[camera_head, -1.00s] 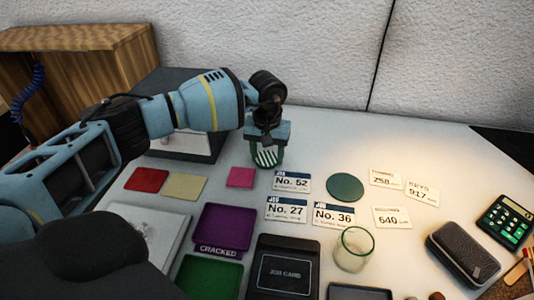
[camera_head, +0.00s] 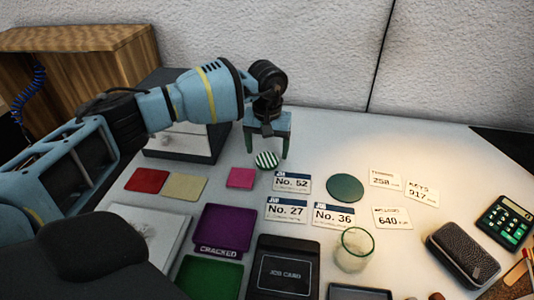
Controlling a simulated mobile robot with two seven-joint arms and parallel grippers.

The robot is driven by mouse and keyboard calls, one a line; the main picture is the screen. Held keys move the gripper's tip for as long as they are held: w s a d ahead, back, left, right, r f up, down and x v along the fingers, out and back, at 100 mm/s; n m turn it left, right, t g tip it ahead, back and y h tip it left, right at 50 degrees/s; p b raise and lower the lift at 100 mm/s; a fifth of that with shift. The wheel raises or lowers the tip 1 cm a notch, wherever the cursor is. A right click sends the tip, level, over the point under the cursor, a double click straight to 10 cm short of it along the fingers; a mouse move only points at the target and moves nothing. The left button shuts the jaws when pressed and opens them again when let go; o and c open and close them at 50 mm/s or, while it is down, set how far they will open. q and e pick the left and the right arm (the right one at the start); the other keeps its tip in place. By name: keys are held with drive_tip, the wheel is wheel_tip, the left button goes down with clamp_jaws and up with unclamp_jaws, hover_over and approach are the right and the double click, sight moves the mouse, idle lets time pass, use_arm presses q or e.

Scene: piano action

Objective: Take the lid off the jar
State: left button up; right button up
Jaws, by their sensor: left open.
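A round green-and-white striped piece (camera_head: 267,160), which looks like the lid, lies on the table towards the back. A clear glass jar (camera_head: 354,250) with a green rim stands open-topped at the front right, apart from the striped piece. My left gripper (camera_head: 270,150) reaches down over the table just behind and above the striped piece, its fingers spread. Nothing shows between its fingers. My right gripper is not in view.
A flat green disc (camera_head: 345,187) and several number cards (camera_head: 287,210) lie mid-table. The back right table is clear.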

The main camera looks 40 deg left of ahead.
sight(267, 160)
use_arm(q)
wheel_tip(267, 160, up, 9)
drive_tip(key=shift+r, duration=0.15)
idle(0.4)
